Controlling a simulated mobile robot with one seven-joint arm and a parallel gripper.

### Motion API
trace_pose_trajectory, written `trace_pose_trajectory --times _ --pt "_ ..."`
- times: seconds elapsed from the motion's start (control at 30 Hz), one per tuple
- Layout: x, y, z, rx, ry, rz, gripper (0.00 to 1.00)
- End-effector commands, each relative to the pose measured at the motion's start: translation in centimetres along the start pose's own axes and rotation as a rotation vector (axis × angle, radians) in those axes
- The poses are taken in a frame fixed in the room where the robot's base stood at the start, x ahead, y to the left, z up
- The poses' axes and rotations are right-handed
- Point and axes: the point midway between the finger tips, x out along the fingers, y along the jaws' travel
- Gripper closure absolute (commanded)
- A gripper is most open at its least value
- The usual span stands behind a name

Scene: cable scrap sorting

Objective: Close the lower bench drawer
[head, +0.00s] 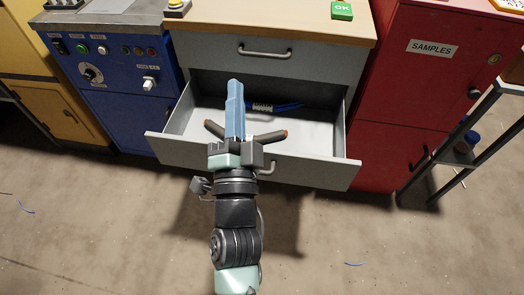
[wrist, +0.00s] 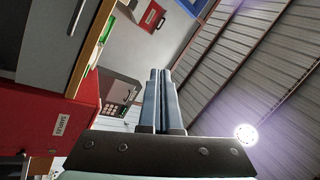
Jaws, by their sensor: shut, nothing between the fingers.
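The lower bench drawer (head: 310,170) is pulled open below the closed upper drawer (head: 300,62). Its grey front has a metal handle (head: 268,167), partly hidden by my arm. A blue cable piece (head: 285,107) with a pale label lies inside toward the back. Dark pieces with orange ends (head: 272,136) show on both sides of my gripper, seemingly a cable in the drawer. My gripper (head: 235,84) appears in front of the open drawer in the head view. Its blue-grey fingers are together and empty; they also show shut in the wrist view (wrist: 162,72), against the wall and ceiling.
A red cabinet marked SAMPLES (head: 430,85) stands right of the bench and a blue control cabinet (head: 115,80) left of it. A metal rack (head: 465,150) stands far right. The floor before the drawer is clear apart from thin blue scraps (head: 354,264).

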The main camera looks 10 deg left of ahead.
Motion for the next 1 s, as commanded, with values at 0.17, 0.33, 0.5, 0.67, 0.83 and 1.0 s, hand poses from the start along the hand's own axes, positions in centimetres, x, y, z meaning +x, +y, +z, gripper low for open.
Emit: trace_pose_trajectory --times 0.17,0.33,0.5,0.67,0.83,1.0 --pt "-10.1 8.5 5.8 0.331 0.005 0.237 1.0" --pt "-17.5 12.7 7.6 0.479 0.061 0.38 1.0" --pt "-19.3 13.9 8.0 0.516 0.085 0.418 1.0" --pt "-17.3 14.7 8.0 0.516 0.088 0.413 1.0" --pt "-14.0 16.2 8.1 0.514 0.087 0.411 1.0" --pt "-10.9 17.5 8.2 0.512 0.085 0.412 1.0"
